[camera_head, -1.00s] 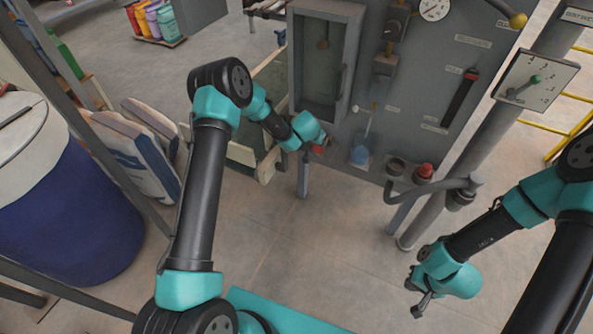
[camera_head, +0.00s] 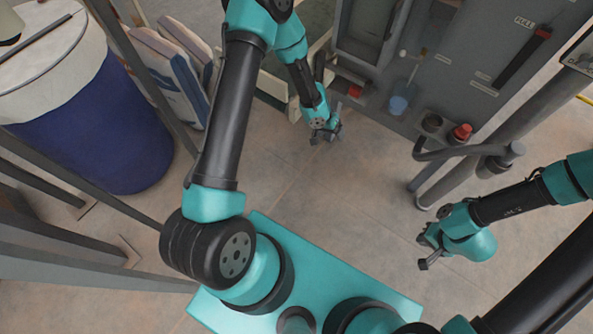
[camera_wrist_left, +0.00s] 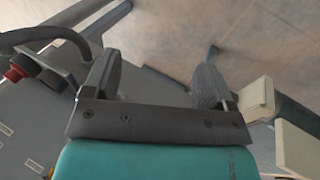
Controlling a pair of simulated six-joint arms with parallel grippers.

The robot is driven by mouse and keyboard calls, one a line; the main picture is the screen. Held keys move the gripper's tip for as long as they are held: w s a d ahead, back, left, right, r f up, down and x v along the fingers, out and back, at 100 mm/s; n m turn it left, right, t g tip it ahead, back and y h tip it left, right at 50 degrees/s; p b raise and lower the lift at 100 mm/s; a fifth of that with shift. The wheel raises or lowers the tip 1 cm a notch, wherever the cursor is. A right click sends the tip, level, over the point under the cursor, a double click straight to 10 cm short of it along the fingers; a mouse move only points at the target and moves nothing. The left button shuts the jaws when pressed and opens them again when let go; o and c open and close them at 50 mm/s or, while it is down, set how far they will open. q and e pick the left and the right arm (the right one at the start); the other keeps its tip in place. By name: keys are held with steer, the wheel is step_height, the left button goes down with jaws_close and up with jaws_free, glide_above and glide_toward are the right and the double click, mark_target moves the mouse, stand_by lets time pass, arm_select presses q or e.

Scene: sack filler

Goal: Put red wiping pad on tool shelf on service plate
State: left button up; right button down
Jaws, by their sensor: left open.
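A small red item, likely the red wiping pad (camera_head: 355,91), lies on a narrow grey ledge under the cabinet in the head view. I cannot tell for sure whether that ledge is the tool shelf. I cannot make out the service plate with certainty. My left gripper (camera_head: 326,131) is open and empty, below and left of the red item and apart from it. The left wrist view shows its two fingers (camera_wrist_left: 155,80) spread with nothing between them. My right gripper (camera_head: 427,250) hangs at the right over the floor, its fingers apart and empty.
A grey machine panel (camera_head: 470,55) stands at the back right. A blue drum (camera_head: 95,130) and sacks stand left. The middle floor is clear.

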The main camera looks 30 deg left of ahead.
arm_select(q)
steer(key=s+a+r+n, duration=0.1)
steer(key=s+a+n, duration=0.1)
steer(key=s, duration=1.8)
steer(key=shift+s+a+y, duration=0.25)
steer(key=shift+y, duration=0.15)
steer(key=shift+c, duration=0.3)
